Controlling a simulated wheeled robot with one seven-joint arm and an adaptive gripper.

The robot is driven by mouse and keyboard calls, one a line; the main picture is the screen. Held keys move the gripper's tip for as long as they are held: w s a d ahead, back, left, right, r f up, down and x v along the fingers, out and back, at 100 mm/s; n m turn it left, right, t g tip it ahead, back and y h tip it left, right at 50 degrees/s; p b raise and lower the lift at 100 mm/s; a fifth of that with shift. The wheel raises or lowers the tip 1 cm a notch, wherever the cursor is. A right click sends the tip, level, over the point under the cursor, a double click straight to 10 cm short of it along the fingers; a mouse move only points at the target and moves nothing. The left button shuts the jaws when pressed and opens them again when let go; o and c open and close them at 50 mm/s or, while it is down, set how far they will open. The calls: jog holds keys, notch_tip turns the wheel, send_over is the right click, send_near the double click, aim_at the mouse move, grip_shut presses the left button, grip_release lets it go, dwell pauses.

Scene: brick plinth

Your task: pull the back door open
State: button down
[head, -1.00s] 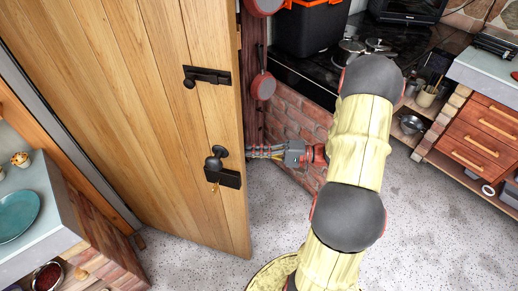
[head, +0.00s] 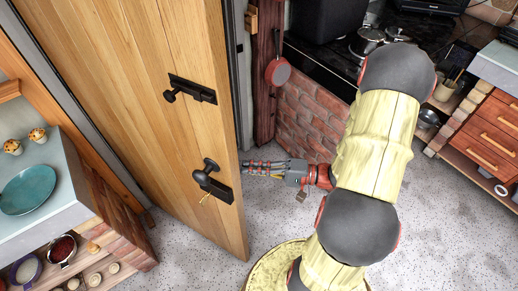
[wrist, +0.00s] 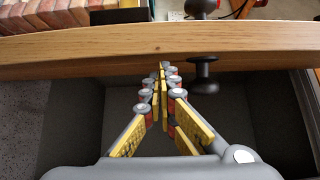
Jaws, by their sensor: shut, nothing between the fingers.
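The back door (head: 130,80) is a tall wooden plank door at the left of the head view. It stands ajar, with a gap between its free edge and the dark post behind it. It has a black latch (head: 192,90) and, lower, a black knob (head: 203,177) with a key hanging below. My gripper (head: 247,169) is shut and empty, its fingertips right at the door's free edge, level with the knob. In the wrist view, my gripper (wrist: 162,72) points at the door's edge (wrist: 90,55), with a black knob (wrist: 204,75) just right of the fingers. I cannot tell whether they touch.
A counter (head: 75,165) with a teal plate (head: 28,190) stands at the left, close to the door. A low brick wall (head: 308,130) and a black stove top (head: 330,75) lie behind my arm. A drawer unit (head: 490,140) is at the right. Speckled floor is clear around the door's foot.

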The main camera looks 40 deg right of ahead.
jog(key=a, duration=0.1)
jog(key=s+a, duration=0.2)
jog(key=a, duration=0.1)
jog(key=shift+s, duration=0.25)
jog(key=p, duration=0.2)
send_near(238, 181)
jog(key=v, duration=0.3)
dwell(0.4)
